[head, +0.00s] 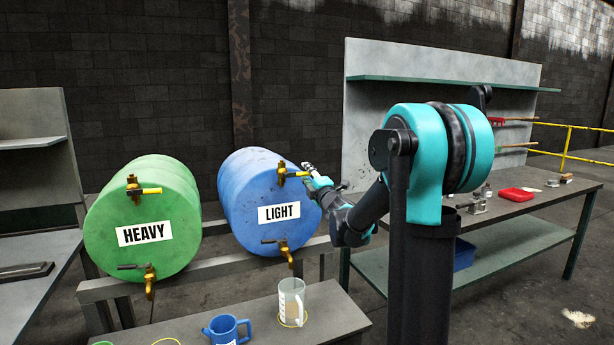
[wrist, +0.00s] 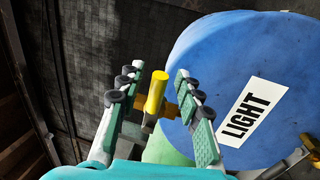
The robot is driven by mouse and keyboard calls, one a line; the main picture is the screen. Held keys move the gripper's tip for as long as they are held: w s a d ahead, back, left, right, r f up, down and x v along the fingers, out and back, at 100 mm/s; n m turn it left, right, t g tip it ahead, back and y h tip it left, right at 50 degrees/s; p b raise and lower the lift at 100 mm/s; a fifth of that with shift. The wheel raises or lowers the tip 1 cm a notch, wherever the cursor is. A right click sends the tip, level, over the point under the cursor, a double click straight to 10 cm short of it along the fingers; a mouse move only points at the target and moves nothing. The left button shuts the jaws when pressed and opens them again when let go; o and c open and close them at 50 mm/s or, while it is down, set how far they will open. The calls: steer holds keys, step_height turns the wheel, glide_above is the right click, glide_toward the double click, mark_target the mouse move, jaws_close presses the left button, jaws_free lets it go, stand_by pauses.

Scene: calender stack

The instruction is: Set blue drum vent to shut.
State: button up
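The blue drum (head: 248,190), labelled LIGHT, lies on its side on a rack; its blue end fills the right of the wrist view (wrist: 225,60). Its vent is the upper brass valve (head: 282,172), whose yellow lever (head: 297,174) points right, roughly level. In the wrist view the yellow lever (wrist: 156,92) stands between my two fingers, with its brass body (wrist: 172,109) behind. My gripper (head: 308,170) is open around the lever, with visible gaps on both sides (wrist: 157,76). The lower tap (head: 283,246) of the drum has a dark lever pointing left.
A green drum (head: 145,205) labelled HEAVY, with its own valves, lies left. A bench in front holds a blue mug (head: 224,330) and a clear jug (head: 292,300). A workbench (head: 530,207) with small items, including a red tray (head: 517,194), stands right.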

steer(key=shift+s, duration=0.1)
steer(key=v, duration=1.2)
